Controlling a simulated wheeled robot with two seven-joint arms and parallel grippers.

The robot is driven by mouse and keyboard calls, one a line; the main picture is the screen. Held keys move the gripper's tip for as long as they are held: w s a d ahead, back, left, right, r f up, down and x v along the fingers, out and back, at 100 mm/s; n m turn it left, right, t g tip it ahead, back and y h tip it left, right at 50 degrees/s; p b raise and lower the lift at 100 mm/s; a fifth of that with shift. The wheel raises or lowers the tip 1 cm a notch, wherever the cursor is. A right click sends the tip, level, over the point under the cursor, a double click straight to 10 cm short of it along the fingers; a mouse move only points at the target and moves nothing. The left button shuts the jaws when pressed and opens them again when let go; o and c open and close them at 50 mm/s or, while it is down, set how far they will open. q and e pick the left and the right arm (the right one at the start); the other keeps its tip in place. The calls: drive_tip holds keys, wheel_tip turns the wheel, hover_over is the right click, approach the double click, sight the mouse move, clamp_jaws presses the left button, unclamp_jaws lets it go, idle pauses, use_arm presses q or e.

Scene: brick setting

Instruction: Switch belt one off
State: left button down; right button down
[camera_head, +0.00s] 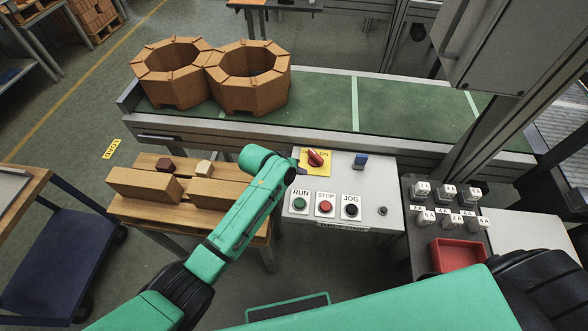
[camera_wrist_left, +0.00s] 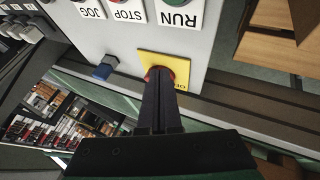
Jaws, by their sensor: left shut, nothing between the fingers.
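The control panel (camera_head: 342,165) beside the conveyor carries a red rotary switch (camera_head: 315,157) on a yellow plate. The plate's lettering is only partly legible, and I cannot tell the switch's setting. Below it are a green RUN button (camera_head: 299,204), a red STOP button (camera_head: 325,207) and a black JOG button (camera_head: 350,209). My left gripper (camera_wrist_left: 160,76) is shut and empty; in the left wrist view its tips overlap the red switch (camera_wrist_left: 153,73), hiding much of it. I cannot tell whether they touch. In the head view my green left wrist covers the area just left of the plate.
The green conveyor belt (camera_head: 320,101) bears two octagonal brick-coloured rings (camera_head: 172,83) (camera_head: 247,85) at its left. A blue switch (camera_head: 361,160) is right of the plate. A wooden table (camera_head: 151,208) with blocks stands left. A red tray (camera_head: 458,256) and labelled cubes lie right.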

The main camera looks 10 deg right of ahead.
use_arm(q)
drive_tip(key=s+r, duration=0.1)
drive_tip(key=r, duration=0.2)
drive_tip(key=s+a+r, duration=0.1)
drive_tip(key=shift+s+r, duration=0.2)
drive_tip(key=shift+s, duration=0.15)
use_arm(e)
drive_tip(key=shift+w+d+f, duration=0.15)
drive_tip(key=shift+w+d, duration=0.2)
drive_tip(key=shift+d, duration=0.1)
use_arm(q)
drive_tip(key=shift+d, duration=0.2)
